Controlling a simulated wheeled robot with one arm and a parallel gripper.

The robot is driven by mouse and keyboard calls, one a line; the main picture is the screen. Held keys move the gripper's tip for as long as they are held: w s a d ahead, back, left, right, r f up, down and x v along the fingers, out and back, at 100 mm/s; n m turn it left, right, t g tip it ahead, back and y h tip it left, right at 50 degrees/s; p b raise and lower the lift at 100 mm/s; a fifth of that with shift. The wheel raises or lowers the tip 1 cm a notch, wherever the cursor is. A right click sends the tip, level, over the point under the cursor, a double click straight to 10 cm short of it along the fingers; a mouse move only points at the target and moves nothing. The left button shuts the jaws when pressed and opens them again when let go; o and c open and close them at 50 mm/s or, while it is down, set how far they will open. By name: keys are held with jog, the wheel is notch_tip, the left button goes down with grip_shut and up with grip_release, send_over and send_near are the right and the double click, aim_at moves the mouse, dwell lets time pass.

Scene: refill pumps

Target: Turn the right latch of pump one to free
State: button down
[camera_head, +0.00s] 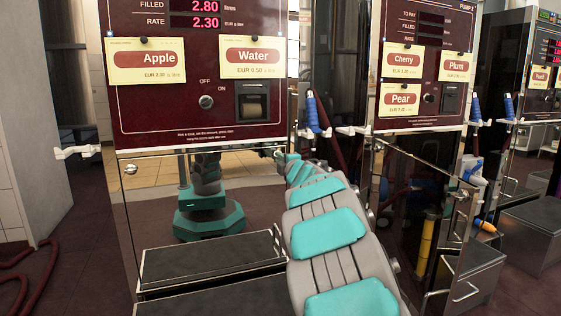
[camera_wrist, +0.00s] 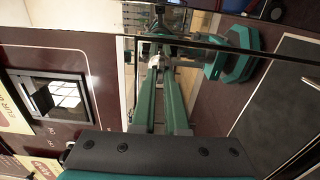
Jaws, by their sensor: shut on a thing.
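Pump one is the dark red pump (camera_head: 165,108) with the Apple and Water cards, at the left of the head view. Its shiny lower panel has a round left latch (camera_head: 131,169) at the upper left corner. My arm reaches to the panel's upper right corner, and my gripper (camera_head: 282,160) hides the right latch in the head view. In the wrist view the two green fingers of my gripper (camera_wrist: 160,72) run up to the panel and are shut on the small pale right latch (camera_wrist: 158,57). Which way the latch is turned cannot be told.
The panel mirrors my base and arm. A grey step box (camera_head: 205,262) stands below it. A blue nozzle (camera_head: 312,113) hangs right of pump one. Pump two (camera_head: 425,20), with Cherry, Plum and Pear cards, stands close on the right. A red hose (camera_head: 35,278) lies at far left.

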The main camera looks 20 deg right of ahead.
jog(key=c, duration=0.9)
grip_release()
jog(key=shift+c, duration=0.2)
jog(key=s, duration=0.7)
jog(key=shift+s+a, duration=0.25)
jog(key=shift+s, duration=0.15)
